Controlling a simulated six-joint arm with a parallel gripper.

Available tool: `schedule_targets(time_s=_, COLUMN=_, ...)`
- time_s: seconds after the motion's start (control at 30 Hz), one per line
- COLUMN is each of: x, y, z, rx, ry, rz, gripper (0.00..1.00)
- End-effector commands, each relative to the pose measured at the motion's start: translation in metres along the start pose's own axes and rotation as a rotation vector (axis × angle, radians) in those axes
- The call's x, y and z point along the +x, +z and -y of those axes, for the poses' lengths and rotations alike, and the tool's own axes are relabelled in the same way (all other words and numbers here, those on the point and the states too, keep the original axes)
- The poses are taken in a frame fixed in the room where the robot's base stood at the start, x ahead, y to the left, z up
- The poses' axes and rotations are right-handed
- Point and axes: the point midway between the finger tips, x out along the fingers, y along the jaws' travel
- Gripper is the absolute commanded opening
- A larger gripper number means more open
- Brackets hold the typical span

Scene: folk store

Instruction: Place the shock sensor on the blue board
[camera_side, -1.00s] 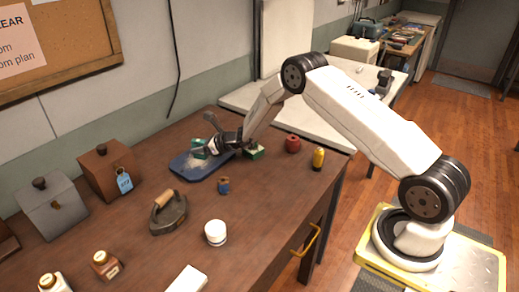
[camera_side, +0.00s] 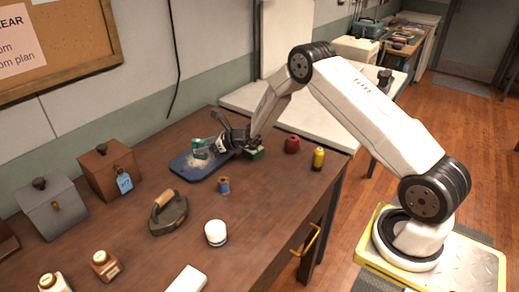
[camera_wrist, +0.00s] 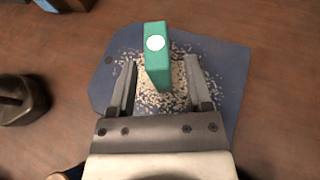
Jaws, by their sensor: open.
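The shock sensor, a teal-green block with a white disc (camera_wrist: 157,62), stands on the blue board (camera_wrist: 224,75) amid pale scattered grains. In the side view the sensor (camera_side: 199,149) is on the middle of the board (camera_side: 183,170). My gripper (camera_wrist: 160,64) is open, with one finger on each side of the sensor's near part and a visible gap on both sides. In the side view my gripper (camera_side: 213,146) is just right of the sensor; its fingertips are small and hard to make out there.
A green tin (camera_side: 254,153), a red pot (camera_side: 292,144) and a yellow bottle (camera_side: 318,158) stand right of the board. A blue spool (camera_side: 223,186), an old iron (camera_side: 169,213) and a white jar (camera_side: 216,233) are in front. A brown box (camera_side: 108,172) stands left.

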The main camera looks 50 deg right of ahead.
Motion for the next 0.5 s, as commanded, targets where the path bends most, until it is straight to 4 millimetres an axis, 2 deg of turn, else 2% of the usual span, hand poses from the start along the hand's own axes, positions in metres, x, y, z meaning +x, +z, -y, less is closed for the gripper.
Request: schedule_targets(time_s=0.5, x=-0.067, y=0.001, z=0.001, rx=0.0, ry=-0.002, rz=0.0, gripper=0.64)
